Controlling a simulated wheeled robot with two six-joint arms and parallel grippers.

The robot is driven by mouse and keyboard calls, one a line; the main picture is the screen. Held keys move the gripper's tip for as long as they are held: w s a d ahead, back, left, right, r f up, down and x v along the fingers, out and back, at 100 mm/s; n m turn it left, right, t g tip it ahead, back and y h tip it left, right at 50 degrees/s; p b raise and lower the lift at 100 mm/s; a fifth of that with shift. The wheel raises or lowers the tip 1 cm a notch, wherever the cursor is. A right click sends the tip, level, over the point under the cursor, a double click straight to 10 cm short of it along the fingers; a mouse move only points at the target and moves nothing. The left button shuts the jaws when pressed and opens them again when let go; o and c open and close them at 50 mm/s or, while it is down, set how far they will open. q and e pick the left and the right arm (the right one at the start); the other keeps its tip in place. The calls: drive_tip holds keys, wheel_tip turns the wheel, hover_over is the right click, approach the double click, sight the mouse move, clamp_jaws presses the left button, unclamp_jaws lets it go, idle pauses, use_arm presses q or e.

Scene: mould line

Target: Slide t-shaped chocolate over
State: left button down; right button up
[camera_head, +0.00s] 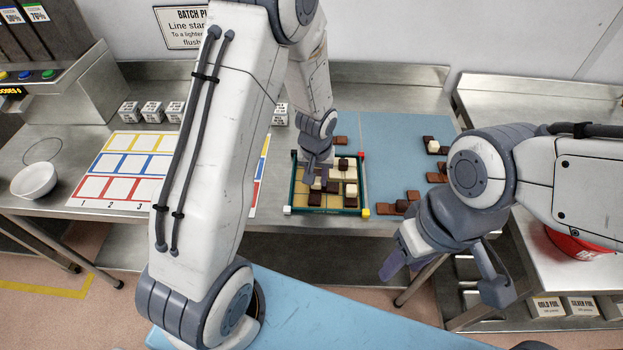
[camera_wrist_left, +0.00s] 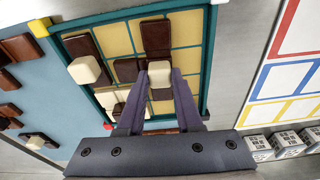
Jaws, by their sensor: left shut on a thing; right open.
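A framed tray (camera_head: 367,185) with a yellow grid holds dark brown and cream chocolates. My left gripper (camera_head: 318,176) is over its left half, shut on a cream cube (camera_wrist_left: 159,72), in the left wrist view. Dark squares (camera_wrist_left: 155,35) lie above, left of and below this cube and look like one T-shaped chocolate, partly hidden by the fingers. Another dark chocolate (camera_wrist_left: 84,45) with a cream cube (camera_wrist_left: 84,70) lies beside it in the tray (camera_wrist_left: 211,50). My right gripper (camera_head: 445,278) is open and empty, in front of the table's right part, away from the tray.
Loose brown chocolates lie on the blue mat (camera_head: 390,135) right of the tray, one bearing a cream cube (camera_head: 433,147). A card with coloured boxes (camera_head: 120,165), a white bowl (camera_head: 34,180) and small labelled boxes (camera_head: 152,111) are to the left. A red container (camera_head: 580,245) stands right.

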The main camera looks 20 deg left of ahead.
sight(319, 191)
use_arm(q)
drive_tip(key=shift+w+d, duration=0.2)
drive_tip(key=shift+d, duration=0.15)
drive_tip(key=c, duration=0.5)
unclamp_jaws()
drive_tip(key=shift+a, duration=0.1)
wheel_tip(319, 191, up, 10)
drive_tip(key=s, duration=0.1)
drive_tip(key=shift+s+d+r+b, duration=0.2)
drive_tip(key=shift+s+b, duration=0.1)
drive_tip(key=shift+b, duration=0.15)
drive_tip(key=shift+d, duration=0.1)
